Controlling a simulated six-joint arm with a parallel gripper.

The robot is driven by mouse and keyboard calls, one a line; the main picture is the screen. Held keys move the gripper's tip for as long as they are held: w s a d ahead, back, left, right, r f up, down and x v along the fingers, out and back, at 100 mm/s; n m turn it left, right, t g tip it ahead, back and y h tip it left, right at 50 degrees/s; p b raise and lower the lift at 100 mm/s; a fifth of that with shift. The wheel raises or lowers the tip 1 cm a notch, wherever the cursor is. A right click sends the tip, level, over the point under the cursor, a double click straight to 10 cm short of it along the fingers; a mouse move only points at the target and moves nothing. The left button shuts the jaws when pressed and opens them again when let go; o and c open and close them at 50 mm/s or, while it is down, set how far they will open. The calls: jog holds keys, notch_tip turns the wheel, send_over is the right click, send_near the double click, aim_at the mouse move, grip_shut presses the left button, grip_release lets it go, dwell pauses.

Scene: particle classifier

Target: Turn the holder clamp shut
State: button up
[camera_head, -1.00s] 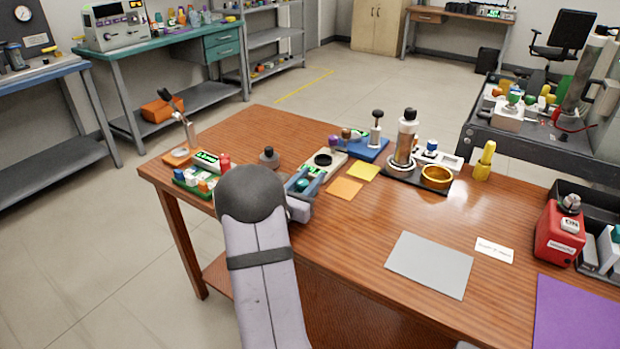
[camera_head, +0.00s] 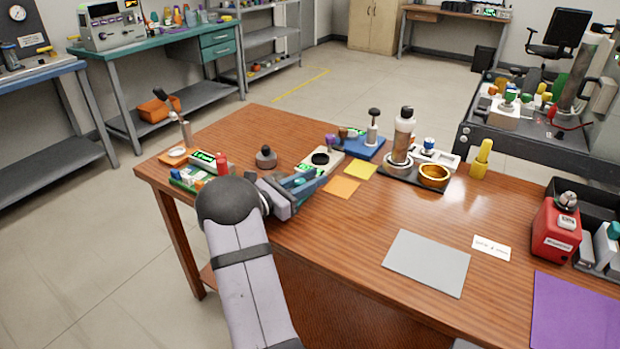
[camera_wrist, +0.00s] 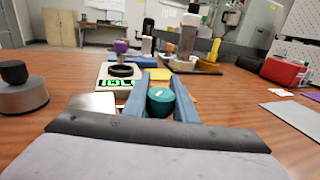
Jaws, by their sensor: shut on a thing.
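A round teal knob (camera_wrist: 160,101) with a small pale mark on top sits between the blue fingers of my gripper (camera_wrist: 159,82) in the wrist view. The fingers are shut on its two sides. I cannot tell for certain that this knob is the holder clamp, and its underside is hidden. In the head view my gripper (camera_head: 308,182) is low over the table's front left part, just in front of a white device (camera_head: 332,158) with a black ring and green display. This device (camera_wrist: 117,76) stands beyond the fingers, slightly left, in the wrist view.
A grey weight with a black knob (camera_head: 266,158) stands left of my gripper. A green tray of small parts (camera_head: 190,182) is farther left. Orange (camera_head: 341,187) and yellow (camera_head: 360,170) squares lie to the right. A cylinder stand (camera_head: 403,145) and gold bowl (camera_head: 433,175) are beyond.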

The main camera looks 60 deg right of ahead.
aim_at(295, 187)
jog(key=shift+r, duration=0.1)
jog(key=o, duration=1)
jog(key=shift+o, duration=0.2)
jog(key=n+t, duration=0.2)
jog(key=t, duration=0.1)
jog(key=w+n+t, duration=0.1)
jog(key=n+t, duration=0.1)
jog(key=t, duration=0.1)
jog(key=shift+w+d+t+h, duration=0.15)
jog(key=shift+t+h, duration=0.25)
jog(key=shift+n, duration=0.3)
jog(key=a, duration=0.7)
jog(key=shift+a, duration=0.15)
jog(key=shift+f+b, duration=0.3)
jog(key=shift+b, duration=0.6)
jog(key=shift+w+d+r+m+g+b, duration=0.1)
jog(key=shift+d+m+g+b, duration=0.2)
jog(key=shift+m+g+b, duration=0.6)
jog(key=g+b, duration=0.1)
jog(key=b, duration=0.2)
jog(key=shift+w+r+b, duration=0.1)
jog(key=shift+r+b, duration=0.05)
jog(key=shift+b, duration=0.25)
